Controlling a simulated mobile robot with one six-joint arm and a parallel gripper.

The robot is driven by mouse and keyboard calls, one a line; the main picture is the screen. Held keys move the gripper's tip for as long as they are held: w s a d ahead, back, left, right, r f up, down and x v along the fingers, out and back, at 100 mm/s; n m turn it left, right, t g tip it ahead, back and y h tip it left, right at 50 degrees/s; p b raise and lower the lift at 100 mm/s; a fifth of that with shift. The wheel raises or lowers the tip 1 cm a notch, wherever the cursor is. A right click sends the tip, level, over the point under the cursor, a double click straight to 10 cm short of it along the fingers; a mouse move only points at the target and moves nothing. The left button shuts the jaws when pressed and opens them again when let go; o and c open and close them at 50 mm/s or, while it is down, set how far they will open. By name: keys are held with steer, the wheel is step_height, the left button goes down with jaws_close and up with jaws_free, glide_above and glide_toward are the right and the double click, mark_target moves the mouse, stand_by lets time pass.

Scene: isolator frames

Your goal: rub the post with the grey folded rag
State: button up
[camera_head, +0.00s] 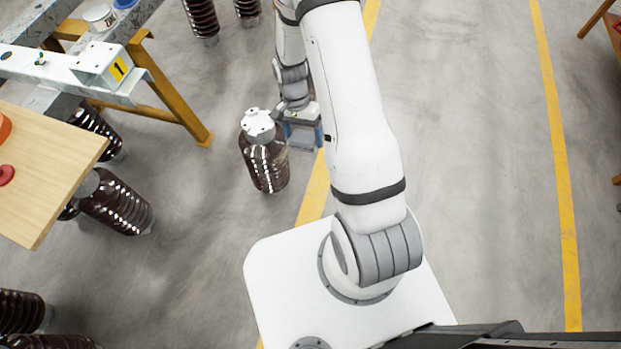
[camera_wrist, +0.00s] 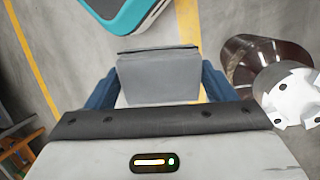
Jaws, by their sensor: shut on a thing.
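The grey folded rag (camera_wrist: 158,80) is between the blue fingers of my gripper (camera_wrist: 160,95) in the wrist view. My gripper is shut on it. In the head view my gripper (camera_head: 302,130) hangs just right of a dark brown ribbed post (camera_head: 265,165) with a white metal cap. The post stands upright on the floor. In the wrist view the post (camera_wrist: 250,58) is right of the rag, with a visible gap between them. The rag is small in the head view, and I cannot tell there whether it touches the post.
A wooden tabletop (camera_head: 45,165) with red items is at the left. A white beam (camera_head: 75,68) on a yellow trestle (camera_head: 180,105) is at the upper left. Several other brown ribbed posts stand or lie near them. The floor (camera_head: 480,150) at the right is clear between yellow lines.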

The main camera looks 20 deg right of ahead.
step_height(320, 180, down, 17)
steer(key=s+a+m+g+y+b, duration=0.1)
steer(key=s+a+m+y+b, duration=0.1)
steer(key=m+y+b, duration=1.05)
steer(key=w+d+f+m+t+y+b, duration=0.1)
steer(key=w+d+f+m+t+b, duration=0.2)
steer(key=f+m+t+b, duration=0.35)
steer(key=w+d+f+m+t+y+b, duration=0.2)
steer(key=w+d+f+m+t+b, duration=0.1)
steer(key=f+m+t, duration=0.5)
steer(key=shift+n+t+h, duration=0.25)
steer(key=shift+n+t, duration=0.25)
steer(key=shift+t, duration=0.05)
steer(key=shift+r+x, duration=0.2)
steer(key=shift+x, duration=1.2)
steer(key=shift+r+x, duration=0.25)
steer(key=shift+x, duration=1.15)
steer(key=shift+x, duration=0.75)
steer(key=shift+w, duration=0.1)
